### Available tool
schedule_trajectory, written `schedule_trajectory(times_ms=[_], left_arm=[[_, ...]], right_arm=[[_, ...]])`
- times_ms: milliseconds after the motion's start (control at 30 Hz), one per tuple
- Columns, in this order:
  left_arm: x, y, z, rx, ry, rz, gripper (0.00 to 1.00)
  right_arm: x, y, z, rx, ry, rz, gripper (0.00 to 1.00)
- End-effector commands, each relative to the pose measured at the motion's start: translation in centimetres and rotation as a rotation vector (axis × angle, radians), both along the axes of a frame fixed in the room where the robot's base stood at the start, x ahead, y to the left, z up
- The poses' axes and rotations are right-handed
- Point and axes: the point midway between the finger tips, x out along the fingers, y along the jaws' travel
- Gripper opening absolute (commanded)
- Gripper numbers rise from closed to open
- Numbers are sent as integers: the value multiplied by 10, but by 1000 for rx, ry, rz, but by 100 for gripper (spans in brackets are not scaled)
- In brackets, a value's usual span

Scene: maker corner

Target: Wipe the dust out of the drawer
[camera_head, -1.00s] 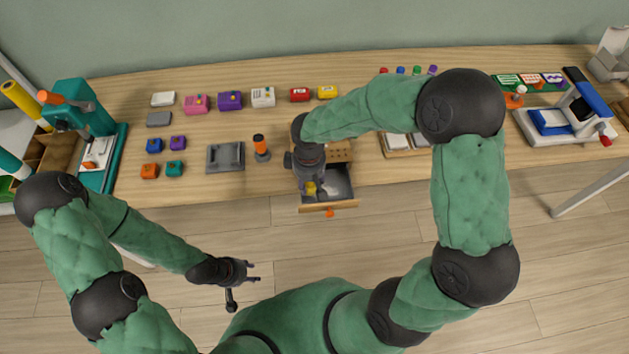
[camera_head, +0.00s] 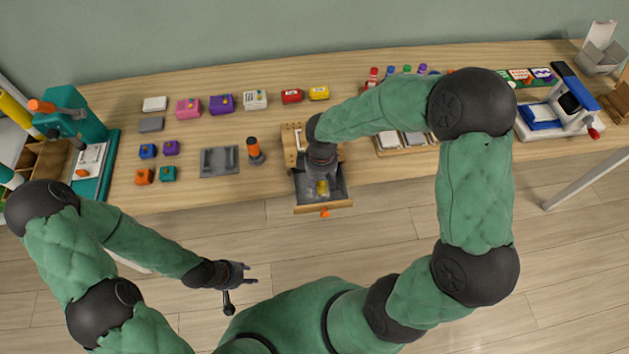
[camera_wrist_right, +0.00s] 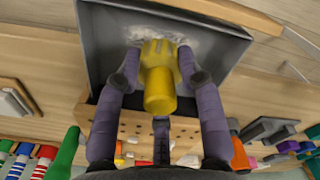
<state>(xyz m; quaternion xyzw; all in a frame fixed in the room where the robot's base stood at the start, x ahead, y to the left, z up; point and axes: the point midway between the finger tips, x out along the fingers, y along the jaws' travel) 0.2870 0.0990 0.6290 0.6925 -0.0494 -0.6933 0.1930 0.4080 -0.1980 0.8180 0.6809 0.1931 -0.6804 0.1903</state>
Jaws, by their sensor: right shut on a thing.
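The open drawer (camera_head: 339,202) juts out from the bench front, with an orange knob on its front panel. It also shows in the right wrist view (camera_wrist_right: 100,38), grey inside, with pale dust (camera_wrist_right: 152,33) on its floor. My right gripper (camera_head: 322,182) is over the drawer, pointing down, and shut on a yellow-handled tool (camera_wrist_right: 158,90). The tool's far end is at the dusty patch; whether it touches the floor I cannot tell. My left gripper (camera_head: 250,274) is open and empty, in front of the bench, away from the drawer.
An orange-topped tool on a stand (camera_head: 254,151) and a grey tray (camera_head: 219,161) are left of the drawer. Small coloured boxes stand along the bench. A tray of parts (camera_head: 392,146) lies right of the drawer. Floor in front of the bench is clear.

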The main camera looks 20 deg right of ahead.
Motion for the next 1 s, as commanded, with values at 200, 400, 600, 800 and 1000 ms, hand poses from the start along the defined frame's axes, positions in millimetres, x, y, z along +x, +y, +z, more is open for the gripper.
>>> schedule_trajectory(times_ms=[200, 400, 600, 800, 1000], left_arm=[[0, 0, 2, 0, 0, 0, 40], [0, 0, 2, 0, 0, 0, 40], [0, 0, 4, 0, 0, 0, 40], [0, 0, 6, 0, 0, 0, 40], [0, 0, 6, 0, 0, 0, 40]], right_arm=[[-3, -14, -1, 0, -1, -1, 0], [-4, -20, -1, 0, -1, -1, 0], [-8, -34, -2, 0, -1, -3, 0], [-11, -47, -3, -1, 0, -1, 0], [-12, -50, -3, -5, 3, 1, 0]])
